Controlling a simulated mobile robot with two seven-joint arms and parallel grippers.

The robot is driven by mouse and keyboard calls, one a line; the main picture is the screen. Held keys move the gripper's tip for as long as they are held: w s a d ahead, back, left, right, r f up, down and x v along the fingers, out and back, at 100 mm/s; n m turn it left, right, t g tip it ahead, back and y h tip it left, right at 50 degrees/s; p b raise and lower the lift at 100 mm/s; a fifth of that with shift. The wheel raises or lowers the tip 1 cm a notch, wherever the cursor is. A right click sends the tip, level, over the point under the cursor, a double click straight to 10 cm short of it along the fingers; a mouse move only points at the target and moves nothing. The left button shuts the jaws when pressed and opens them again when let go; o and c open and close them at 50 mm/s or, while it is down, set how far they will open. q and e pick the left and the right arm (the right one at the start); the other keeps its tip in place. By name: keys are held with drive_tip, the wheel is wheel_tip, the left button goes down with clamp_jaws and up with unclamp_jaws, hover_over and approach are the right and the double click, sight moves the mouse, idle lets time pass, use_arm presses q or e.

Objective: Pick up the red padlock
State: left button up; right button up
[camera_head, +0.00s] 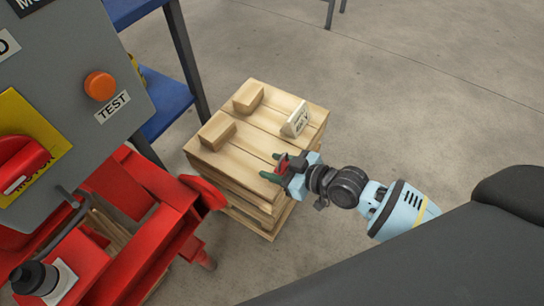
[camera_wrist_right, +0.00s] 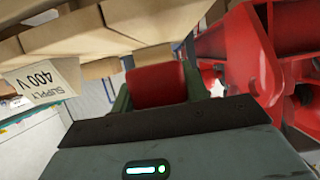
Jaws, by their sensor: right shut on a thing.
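My right gripper (camera_head: 277,168) is shut on the red padlock (camera_wrist_right: 157,85), whose red body fills the space between the green fingers in the right wrist view. In the head view only a small red part of the padlock (camera_head: 284,164) shows between the fingers. The gripper is at the front right edge of the wooden crate stack (camera_head: 250,130). I cannot tell whether the padlock touches the wood. The padlock's shackle is hidden. My left gripper is not in view.
On the crate stack lie two wooden blocks (camera_head: 217,131) and a sign (camera_head: 295,119) reading 400 V. A red metal frame (camera_head: 150,190) and a grey panel (camera_head: 80,60) with an orange button (camera_head: 100,86) stand left. Open concrete floor (camera_head: 420,90) lies right.

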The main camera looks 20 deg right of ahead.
drive_tip(key=s+r+p, duration=0.1)
drive_tip(key=s+p, duration=0.1)
drive_tip(key=s, duration=1)
drive_tip(key=shift+s+d+r+p, duration=0.2)
drive_tip(key=shift+s+p, duration=0.15)
idle(0.5)
